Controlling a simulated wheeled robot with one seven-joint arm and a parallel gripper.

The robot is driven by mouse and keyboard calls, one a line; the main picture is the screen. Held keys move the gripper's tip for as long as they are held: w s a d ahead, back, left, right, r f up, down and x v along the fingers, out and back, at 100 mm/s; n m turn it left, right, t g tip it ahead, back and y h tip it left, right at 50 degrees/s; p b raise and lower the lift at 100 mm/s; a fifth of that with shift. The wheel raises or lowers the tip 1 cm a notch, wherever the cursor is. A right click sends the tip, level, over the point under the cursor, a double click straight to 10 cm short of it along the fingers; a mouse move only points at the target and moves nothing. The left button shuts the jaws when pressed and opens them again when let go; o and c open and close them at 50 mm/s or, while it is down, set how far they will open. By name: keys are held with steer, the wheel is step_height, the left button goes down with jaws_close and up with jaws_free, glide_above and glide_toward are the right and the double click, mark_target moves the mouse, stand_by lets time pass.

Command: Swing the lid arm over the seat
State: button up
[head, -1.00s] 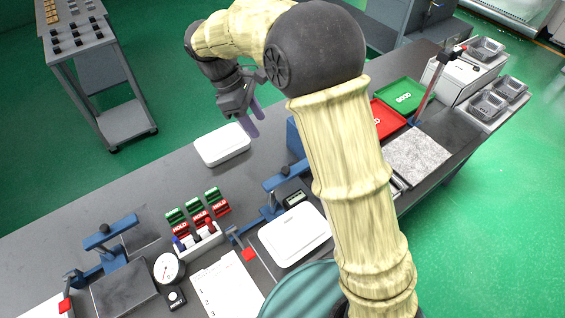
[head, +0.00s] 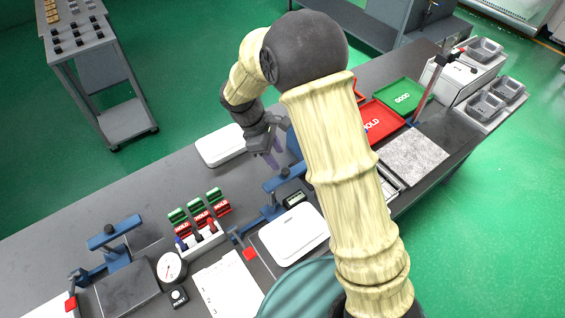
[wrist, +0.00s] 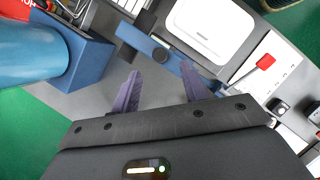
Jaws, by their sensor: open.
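My gripper (head: 274,159) is open and empty, over the bench beside the middle blue fixture. In the wrist view its two purple fingers (wrist: 160,88) are spread, with bare bench between them. The blue arm (head: 280,178) of that fixture lies just beyond the fingertips; in the wrist view it shows (wrist: 172,60) with a black knob. I see no clear contact. A white tray (head: 294,234) lies at the fixture's seat and also shows in the wrist view (wrist: 208,30). The blue arm is beside the tray, not across its middle. A red-tipped lever (head: 249,253) stands near the tray's left corner.
A blue block (wrist: 85,55) stands left of my fingers in the wrist view. A second blue fixture (head: 110,232), a dial gauge (head: 170,267) and a marker holder (head: 201,238) stand left. Another white tray (head: 220,146) lies at the back edge. Red HOLD (head: 383,122) and green GOOD (head: 404,96) trays lie right.

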mark_target(285, 170)
steer(key=p+x, duration=0.1)
steer(key=x, duration=0.4)
steer(key=shift+d+f, duration=0.1)
steer(key=shift+f, duration=0.2)
jaws_close()
